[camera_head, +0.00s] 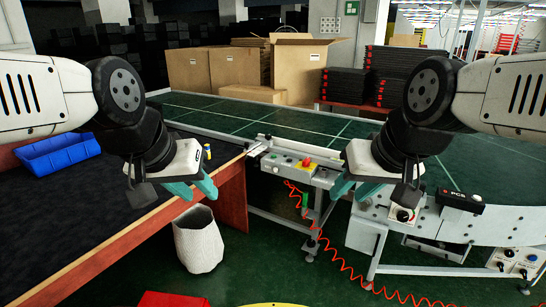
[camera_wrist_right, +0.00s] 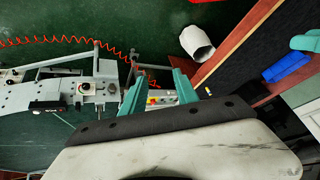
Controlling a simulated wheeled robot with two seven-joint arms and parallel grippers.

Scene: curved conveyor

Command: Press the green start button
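A grey control panel (camera_head: 301,167) sits at the near edge of the conveyor, in the middle of the head view. A red and yellow button (camera_head: 305,163) is on it. The panel's other buttons are too small for me to make out a green one with certainty. My right gripper (camera_head: 354,192) is open and empty, right of the panel and apart from it. In the right wrist view its two teal fingers (camera_wrist_right: 158,90) are spread, with the panel (camera_wrist_right: 166,98) seen between them. My left gripper (camera_head: 194,190) is open and empty, left of the panel over the table edge.
The green curved conveyor (camera_head: 270,120) runs behind the panel. A black-topped table (camera_head: 60,210) with a blue bin (camera_head: 57,155) is at left. A white basket (camera_head: 198,243) and a coiled red hose (camera_head: 335,265) are below. Cardboard boxes (camera_head: 240,70) stand behind.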

